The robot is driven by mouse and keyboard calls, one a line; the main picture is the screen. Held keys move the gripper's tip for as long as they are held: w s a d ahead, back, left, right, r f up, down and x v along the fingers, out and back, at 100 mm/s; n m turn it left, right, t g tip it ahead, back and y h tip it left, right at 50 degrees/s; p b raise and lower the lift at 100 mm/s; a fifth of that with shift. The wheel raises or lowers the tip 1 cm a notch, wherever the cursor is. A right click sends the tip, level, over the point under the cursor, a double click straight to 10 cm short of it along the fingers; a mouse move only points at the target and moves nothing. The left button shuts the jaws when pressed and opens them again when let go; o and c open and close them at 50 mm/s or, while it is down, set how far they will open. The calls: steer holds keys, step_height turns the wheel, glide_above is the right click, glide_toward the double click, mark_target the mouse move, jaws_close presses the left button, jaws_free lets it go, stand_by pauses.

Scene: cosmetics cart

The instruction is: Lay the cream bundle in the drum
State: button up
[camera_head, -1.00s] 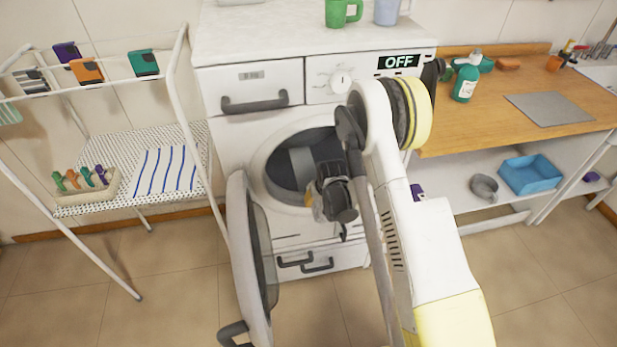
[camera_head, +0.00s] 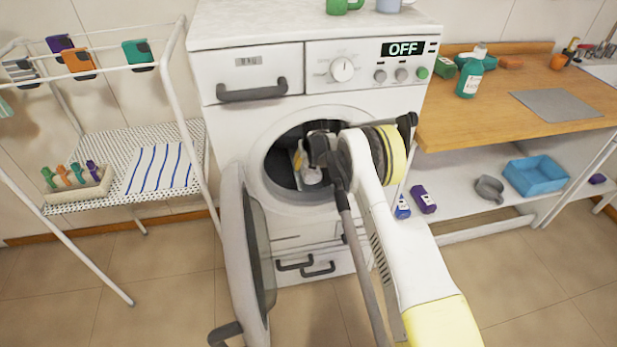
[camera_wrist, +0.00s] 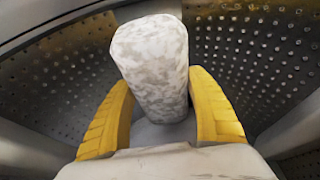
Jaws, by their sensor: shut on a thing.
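The cream bundle (camera_wrist: 150,60) is a mottled off-white and grey roll between my gripper's two yellow fingers in the wrist view. My gripper (camera_wrist: 158,95) is shut on it. In the head view, my gripper (camera_head: 306,158) is inside the washer's round opening, and the pale bundle (camera_head: 312,176) shows at its fingers. The drum (camera_head: 282,168) is dark inside, and its perforated metal wall (camera_wrist: 250,60) surrounds the bundle in the wrist view. I cannot tell whether the bundle touches the drum. My wrist hides the drum's right side.
The washer door (camera_head: 250,240) stands open at the left of the opening. A drying rack (camera_head: 180,110) is at the left. A wooden counter (camera_head: 450,125) is at the right, above a shelf with a blue bin (camera_head: 535,175). Floor is free in front.

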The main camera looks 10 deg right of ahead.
step_height(320, 180, down, 5)
steer(key=b, duration=0.3)
steer(key=shift+w+f, duration=0.2)
steer(key=shift+r, duration=0.25)
steer(key=shift+f, duration=0.15)
steer(key=o, duration=1.3)
steer(key=shift+o, duration=0.2)
steer(key=shift+r, duration=0.25)
steer(key=p+v, duration=0.3)
steer(key=v, duration=0.4)
steer(key=shift+s+r, duration=0.1)
steer(key=shift+s, duration=0.1)
